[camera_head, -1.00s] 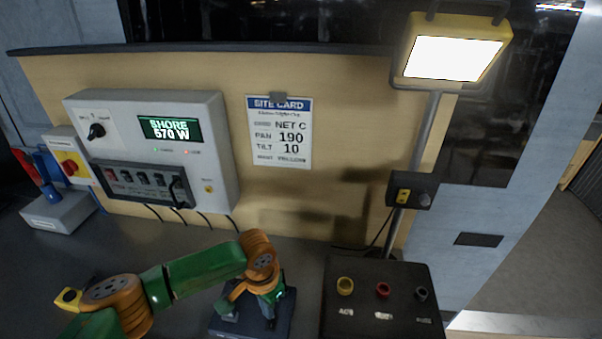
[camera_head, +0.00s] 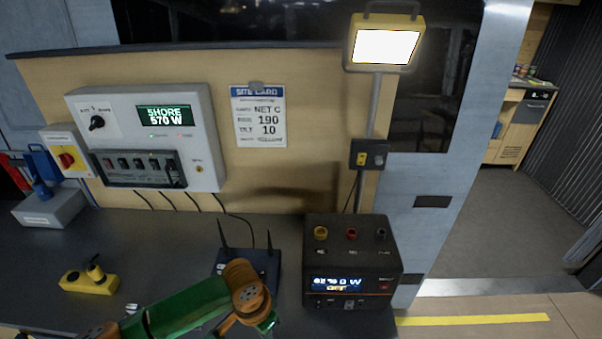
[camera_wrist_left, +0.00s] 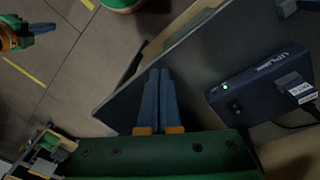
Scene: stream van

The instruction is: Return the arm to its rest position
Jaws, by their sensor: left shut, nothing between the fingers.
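My left arm (camera_head: 185,308), green with an orange joint, comes in at the bottom of the head view, low in front of the desk's router. Its fingers cannot be made out there. In the left wrist view my left gripper (camera_wrist_left: 158,102) has its two blue-grey fingers together, with nothing between them. They point past the dark desk edge, beside the router and apart from it. What looks like my right gripper (camera_wrist_left: 38,30) shows small at the upper left of the left wrist view; its jaw opening is unclear.
The dark router (camera_head: 262,262), labelled UPLINK in the left wrist view (camera_wrist_left: 262,82), stands on the desk (camera_head: 150,232). A black power box (camera_head: 352,262) is right of it. A yellow device (camera_head: 90,282) lies left. A grey panel (camera_head: 205,130) reads SHORE 570 W. Floor (camera_head: 500,265) is open at right.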

